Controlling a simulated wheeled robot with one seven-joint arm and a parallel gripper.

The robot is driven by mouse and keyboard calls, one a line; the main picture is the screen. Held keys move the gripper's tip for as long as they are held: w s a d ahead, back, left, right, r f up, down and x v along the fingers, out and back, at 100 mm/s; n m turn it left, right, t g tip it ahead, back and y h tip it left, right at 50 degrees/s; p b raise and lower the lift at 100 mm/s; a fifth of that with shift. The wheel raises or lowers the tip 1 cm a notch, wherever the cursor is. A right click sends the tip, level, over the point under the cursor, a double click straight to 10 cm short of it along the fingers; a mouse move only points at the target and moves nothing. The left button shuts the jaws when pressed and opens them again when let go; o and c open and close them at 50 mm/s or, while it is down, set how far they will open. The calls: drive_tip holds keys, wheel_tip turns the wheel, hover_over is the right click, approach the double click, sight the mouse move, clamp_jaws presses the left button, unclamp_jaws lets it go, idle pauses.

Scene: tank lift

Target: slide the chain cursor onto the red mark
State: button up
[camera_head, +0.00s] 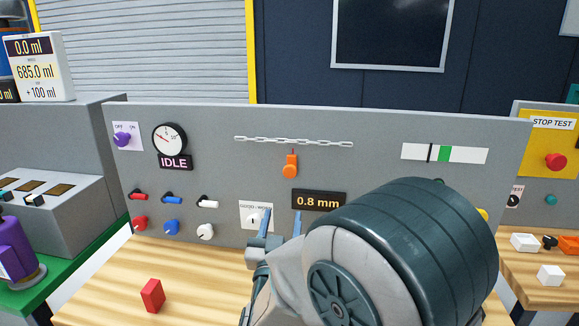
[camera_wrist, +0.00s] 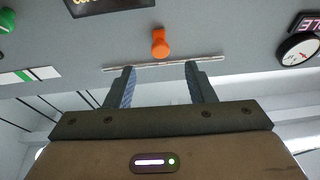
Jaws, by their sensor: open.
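In the wrist view, which is upside down, the cursor (camera_wrist: 160,44) sits just beyond the gap between the fingertips, next to the chain (camera_wrist: 165,63). My gripper (camera_head: 282,218) is open and empty, below the cursor in the head view; its two fingers also show in the wrist view (camera_wrist: 159,70). I cannot make out a separate red mark on the chain.
A round gauge (camera_head: 169,138) and a white-green strip (camera_head: 467,154) flank the chain. A red block (camera_head: 152,296) lies on the wooden bench.

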sight(290, 174)
drive_tip(key=shift+h, duration=0.4)
drive_tip(key=p+x, duration=0.1)
drive_tip(key=x, duration=0.3)
drive_tip(key=r+x, duration=0.1)
drive_tip(key=x, duration=0.4)
drive_tip(key=p+x, duration=0.1)
drive_tip(key=x, duration=0.3)
drive_tip(key=shift+w+r+p, duration=0.1)
drive_tip(key=shift+r+p, duration=0.15)
drive_tip(key=shift+p, duration=0.1)
clamp_jaws()
drive_tip(key=shift+f+t+b, duration=0.1)
drive_tip(key=shift+t+b, duration=0.2)
drive_tip(key=shift+b, duration=0.05)
drive_tip(key=shift+b, duration=0.35)
drive_tip(key=shift+b, duration=0.4)
